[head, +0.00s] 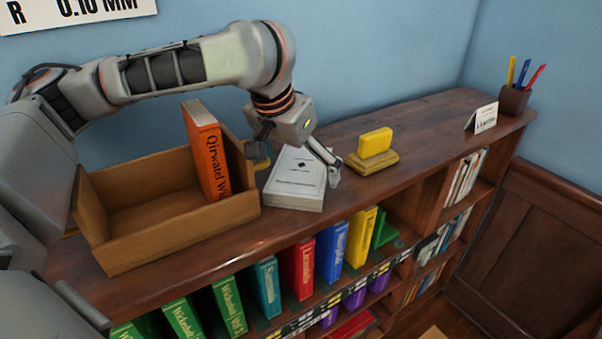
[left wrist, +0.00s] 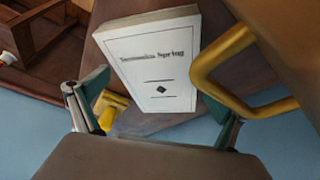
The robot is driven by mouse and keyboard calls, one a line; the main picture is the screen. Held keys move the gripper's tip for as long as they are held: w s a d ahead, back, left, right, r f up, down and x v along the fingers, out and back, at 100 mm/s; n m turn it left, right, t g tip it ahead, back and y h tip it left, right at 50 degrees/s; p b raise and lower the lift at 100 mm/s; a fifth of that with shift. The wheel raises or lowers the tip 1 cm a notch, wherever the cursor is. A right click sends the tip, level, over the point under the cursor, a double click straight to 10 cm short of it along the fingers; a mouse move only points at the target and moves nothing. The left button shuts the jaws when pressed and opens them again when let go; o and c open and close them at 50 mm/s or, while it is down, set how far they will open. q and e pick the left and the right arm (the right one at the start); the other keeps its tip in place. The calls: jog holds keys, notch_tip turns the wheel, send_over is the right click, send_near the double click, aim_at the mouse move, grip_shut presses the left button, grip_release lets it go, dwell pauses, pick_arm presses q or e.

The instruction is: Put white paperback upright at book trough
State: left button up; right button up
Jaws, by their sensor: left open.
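The white paperback (head: 296,178) lies flat on top of the bookcase, just right of the trough. It also shows in the left wrist view (left wrist: 155,62), cover facing the camera. My left gripper (head: 298,158) is open above the book, with its fingers to either side of it. In the left wrist view the fingertips (left wrist: 150,105) stand apart near the book's edge; I cannot tell whether they touch it. The wooden book trough (head: 150,238) stands at the left with an orange book (head: 208,150) upright at its right end. My right gripper is not in view.
A small card (head: 482,118) and a pen cup (head: 514,98) are at the far right. Colored books fill the shelf below. The trough's left part is empty.

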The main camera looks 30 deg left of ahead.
pick_arm(q)
jog(key=c, duration=1.4)
